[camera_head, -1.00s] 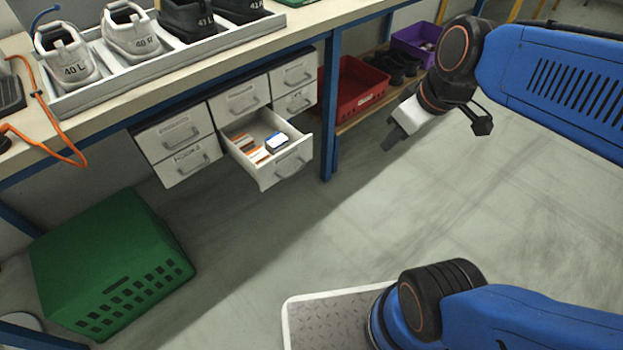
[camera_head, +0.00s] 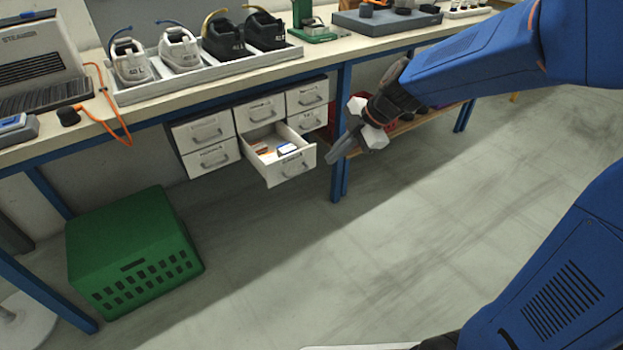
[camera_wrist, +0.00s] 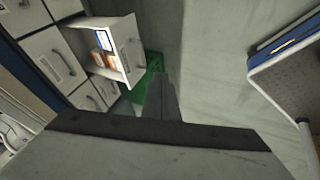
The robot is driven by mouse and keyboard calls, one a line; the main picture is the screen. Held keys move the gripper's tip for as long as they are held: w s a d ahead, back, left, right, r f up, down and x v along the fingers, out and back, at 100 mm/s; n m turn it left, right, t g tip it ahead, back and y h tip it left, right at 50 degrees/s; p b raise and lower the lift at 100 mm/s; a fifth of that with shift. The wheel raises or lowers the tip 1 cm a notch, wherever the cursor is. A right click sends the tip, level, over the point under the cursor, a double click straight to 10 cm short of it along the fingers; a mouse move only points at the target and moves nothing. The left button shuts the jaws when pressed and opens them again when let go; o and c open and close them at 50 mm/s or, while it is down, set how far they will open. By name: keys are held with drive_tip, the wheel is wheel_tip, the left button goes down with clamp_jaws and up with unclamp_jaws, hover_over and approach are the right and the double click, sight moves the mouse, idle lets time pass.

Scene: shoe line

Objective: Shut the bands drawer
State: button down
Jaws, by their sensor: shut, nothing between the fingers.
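The pulled-out drawer (camera_head: 292,167) is in the lower middle of the drawer block under the bench. It holds small boxes, some orange and white and one blue and white. Its label is too small to read, so I cannot tell from it that this is the bands drawer. In the wrist view the open drawer (camera_wrist: 128,50) is at upper left, its front towards the picture's middle. My gripper (camera_head: 332,158) is shut and empty, a little right of the drawer front in the head view. In the wrist view my gripper (camera_wrist: 161,80) points towards the floor beside the drawer, apparently not touching it.
The other drawers (camera_head: 211,157) around it look shut. A blue bench leg (camera_head: 340,130) stands just right of the drawers, close to my gripper. A green crate (camera_head: 130,250) is on the floor at left. The floor (camera_head: 270,260) before the drawers is clear.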

sight(306, 169)
drive_tip(key=shift+n, duration=0.3)
drive_tip(key=shift+w+a+f, duration=0.85)
drive_tip(key=shift+a+f, duration=0.45)
drive_tip(key=shift+f, duration=0.3)
drive_tip(key=shift+w+a+f, duration=0.8)
drive_tip(key=shift+a+f, duration=0.45)
drive_tip(key=shift+f, duration=0.3)
drive_tip(key=shift+w+a+f, duration=0.85)
drive_tip(key=shift+a+f, duration=0.45)
drive_tip(key=shift+f, duration=0.3)
drive_tip(key=w+a, duration=0.3)
drive_tip(key=w, duration=0.2)
drive_tip(key=w+a, duration=0.3)
drive_tip(key=w, duration=0.2)
drive_tip(key=w+a, duration=0.4)
drive_tip(key=shift+w, duration=0.4)
drive_tip(key=shift+w+a+r, duration=0.1)
drive_tip(key=shift+w+a, duration=0.25)
drive_tip(key=shift+w, duration=0.25)
drive_tip(key=shift+a, duration=0.1)
